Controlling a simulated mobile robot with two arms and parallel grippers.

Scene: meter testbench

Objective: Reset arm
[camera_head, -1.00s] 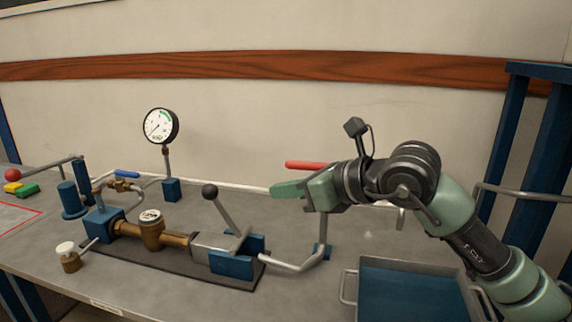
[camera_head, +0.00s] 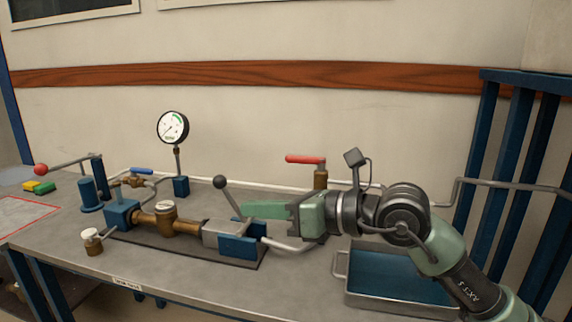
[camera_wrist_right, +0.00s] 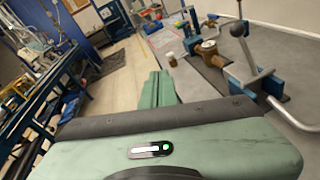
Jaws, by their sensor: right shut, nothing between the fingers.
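My right arm comes in from the right in the head view. A red-handled valve (camera_head: 305,159) stands just behind the gripper. My left gripper is not in view.
The bench (camera_head: 75,250) carries a brass meter (camera_head: 163,218), a pressure gauge (camera_head: 173,127), a blue clamp block (camera_head: 240,246) and a white-capped jar (camera_head: 92,240). A blue tray (camera_head: 400,275) sits below my right arm. Blue posts (camera_head: 480,160) stand at the right.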

